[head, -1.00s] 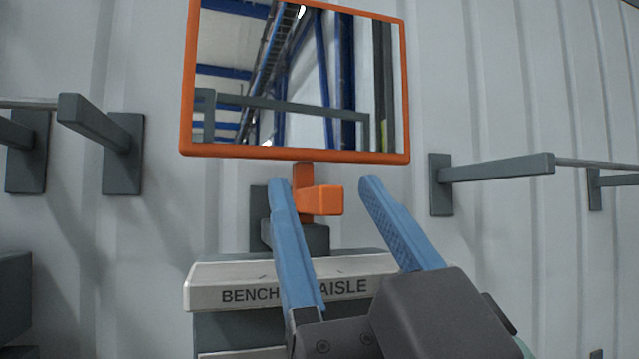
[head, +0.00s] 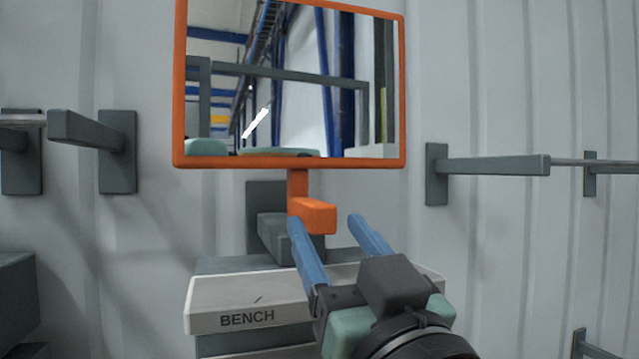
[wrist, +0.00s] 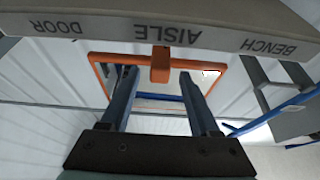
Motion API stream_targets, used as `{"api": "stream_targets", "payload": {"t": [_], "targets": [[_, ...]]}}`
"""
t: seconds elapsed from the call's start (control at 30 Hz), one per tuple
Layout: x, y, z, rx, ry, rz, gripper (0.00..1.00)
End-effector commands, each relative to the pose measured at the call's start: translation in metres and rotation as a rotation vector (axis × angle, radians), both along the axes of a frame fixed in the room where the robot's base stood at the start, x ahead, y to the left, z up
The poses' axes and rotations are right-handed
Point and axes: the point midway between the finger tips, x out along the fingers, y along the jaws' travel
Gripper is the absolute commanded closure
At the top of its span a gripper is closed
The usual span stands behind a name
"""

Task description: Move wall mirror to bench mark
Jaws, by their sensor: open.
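The wall mirror (head: 290,80) has an orange frame, an orange stem and a blocky orange handle (head: 318,217). It stands upright on a dark grey wall mount (head: 275,235). A pale label strip (head: 225,305) below shows BENCH at its left; my arm hides the rest. In the wrist view the strip (wrist: 205,40) reads DOOR, AISLE and BENCH, upside down, and the handle (wrist: 160,65) shows beside AISLE. My gripper (head: 324,220) is open and empty. Its blue fingertips appear on either side of the handle; whether they reach around it is unclear.
Grey bracket arms stick out from the ribbed wall at left (head: 85,130) and right (head: 495,166), with thin rails at their ends. A dark grey block (head: 15,295) is at lower left. The wall between the mirror and the brackets is clear.

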Motion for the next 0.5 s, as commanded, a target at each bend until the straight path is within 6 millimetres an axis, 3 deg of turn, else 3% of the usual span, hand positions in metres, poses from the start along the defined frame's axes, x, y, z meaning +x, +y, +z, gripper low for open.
{"api": "stream_targets", "payload": {"t": [0.03,0.2,0.5], "targets": [[0.008,0.004,0.009,-0.001,0.003,0.001,0.38],[0.027,0.009,0.014,-0.001,0.001,0.001,0.38],[0.035,0.012,0.014,-0.001,0.0,0.0,0.38]]}}
